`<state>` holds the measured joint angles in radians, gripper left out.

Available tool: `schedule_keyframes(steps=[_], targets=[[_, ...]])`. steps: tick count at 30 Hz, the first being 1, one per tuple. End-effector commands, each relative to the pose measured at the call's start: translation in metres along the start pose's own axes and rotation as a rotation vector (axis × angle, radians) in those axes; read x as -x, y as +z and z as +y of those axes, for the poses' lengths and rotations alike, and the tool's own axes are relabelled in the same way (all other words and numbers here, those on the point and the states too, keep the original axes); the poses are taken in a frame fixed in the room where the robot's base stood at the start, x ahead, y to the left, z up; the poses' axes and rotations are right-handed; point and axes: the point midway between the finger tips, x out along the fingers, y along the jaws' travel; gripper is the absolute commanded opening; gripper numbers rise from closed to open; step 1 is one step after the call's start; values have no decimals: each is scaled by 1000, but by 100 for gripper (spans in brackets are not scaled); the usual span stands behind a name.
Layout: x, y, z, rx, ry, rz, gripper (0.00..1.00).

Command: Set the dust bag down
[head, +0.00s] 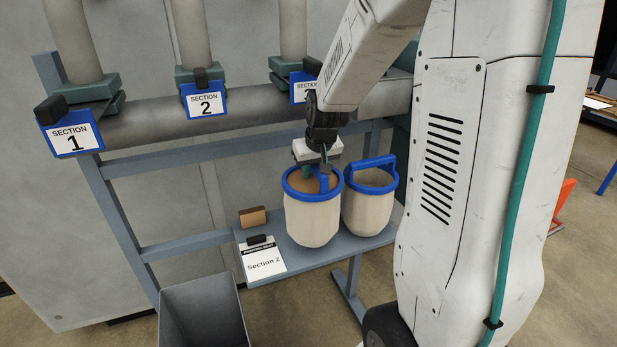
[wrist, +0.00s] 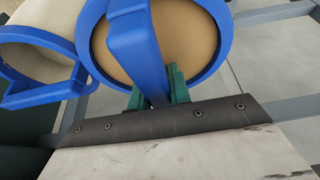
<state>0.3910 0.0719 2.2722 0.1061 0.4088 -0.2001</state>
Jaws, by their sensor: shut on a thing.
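A cream dust bag (head: 312,220) with a blue rim and brown contents hangs upright below my gripper (head: 317,170), over the grey shelf (head: 290,264). I cannot tell whether its base touches the shelf. In the wrist view, the green fingers of my gripper (wrist: 160,87) are shut on the bag's blue handle (wrist: 132,42), and brown fill (wrist: 180,30) shows inside the rim. A second cream bag (head: 368,212) with a blue rim and raised handle stands on the shelf just right of the held one, close beside it.
A Section 2 card (head: 263,262) on a clip and a small brown block (head: 253,217) are at the shelf's left end. A grey bin (head: 203,312) stands in front. A horizontal pipe (head: 150,128) with section signs runs above.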

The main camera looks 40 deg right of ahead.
Motion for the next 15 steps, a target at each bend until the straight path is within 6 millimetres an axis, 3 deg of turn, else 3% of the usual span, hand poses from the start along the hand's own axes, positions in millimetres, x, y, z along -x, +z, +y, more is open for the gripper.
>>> schedule_keyframes(steps=[5,15], targets=[[-1,-6,2,0,0,3,0],[-28,6,1,2,0,0,0]])
